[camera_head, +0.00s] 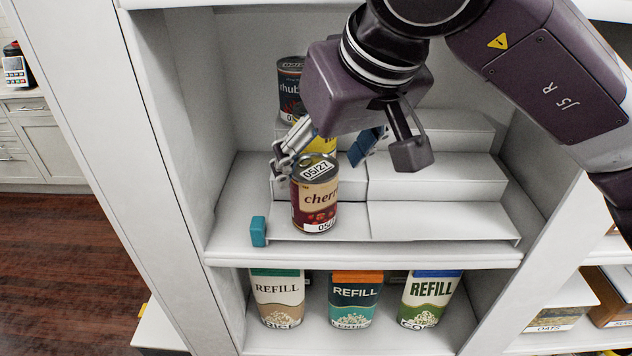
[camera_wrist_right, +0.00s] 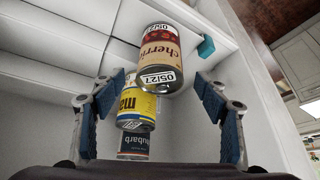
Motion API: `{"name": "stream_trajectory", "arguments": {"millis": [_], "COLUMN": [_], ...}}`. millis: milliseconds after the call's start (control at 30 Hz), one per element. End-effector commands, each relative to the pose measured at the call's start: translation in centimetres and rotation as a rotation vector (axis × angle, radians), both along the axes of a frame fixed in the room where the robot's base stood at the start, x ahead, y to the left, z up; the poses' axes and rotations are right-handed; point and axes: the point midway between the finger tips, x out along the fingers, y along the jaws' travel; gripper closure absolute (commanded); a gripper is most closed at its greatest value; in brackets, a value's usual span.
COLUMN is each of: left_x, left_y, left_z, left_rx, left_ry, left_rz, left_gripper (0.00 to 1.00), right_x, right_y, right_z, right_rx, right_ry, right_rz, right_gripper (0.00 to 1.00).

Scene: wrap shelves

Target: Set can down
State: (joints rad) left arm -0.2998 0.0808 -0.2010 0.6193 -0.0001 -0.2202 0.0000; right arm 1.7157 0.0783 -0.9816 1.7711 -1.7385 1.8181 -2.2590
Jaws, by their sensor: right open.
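The cherry can (camera_head: 317,200), dark red with a cream label and a date on its lid, stands upright on the lowest front step of the white stepped riser (camera_head: 440,222). It also shows in the right wrist view (camera_wrist_right: 158,55). My right gripper (camera_head: 328,155) is open just behind and above the can. In the right wrist view its blue-padded fingers (camera_wrist_right: 160,105) are spread wide, with the can beyond the tips and nothing held. A yellow can (camera_wrist_right: 137,107) and a dark rhubarb can (camera_head: 291,88) stand on the steps behind. My left gripper is not in view.
A small teal block (camera_head: 258,231) sits at the shelf's front edge, left of the cherry can. The riser's right half is empty. Several refill cartons (camera_head: 355,298) stand on the shelf below. White side walls (camera_head: 170,150) bound the bay.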

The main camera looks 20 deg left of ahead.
Motion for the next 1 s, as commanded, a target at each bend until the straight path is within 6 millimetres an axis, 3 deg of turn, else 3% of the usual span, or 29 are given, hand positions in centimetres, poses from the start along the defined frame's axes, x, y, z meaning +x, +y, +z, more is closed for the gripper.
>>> {"name": "stream_trajectory", "arguments": {"millis": [200, 400, 1000], "left_x": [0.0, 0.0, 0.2], "left_y": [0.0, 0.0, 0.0], "left_z": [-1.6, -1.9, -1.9], "left_rx": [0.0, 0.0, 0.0], "left_ry": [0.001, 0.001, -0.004], "left_rz": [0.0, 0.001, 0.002], "left_gripper": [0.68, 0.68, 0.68], "right_x": [-1.4, -2.2, -2.4], "right_y": [-1.5, -2.2, -2.3], "right_z": [3.5, 5.4, 5.8], "right_rx": [0.001, 0.0, 0.0], "right_ry": [-0.003, 0.0, 0.001], "right_rz": [-0.003, -0.002, -0.001], "right_gripper": [0.33, 0.33, 0.33]}}
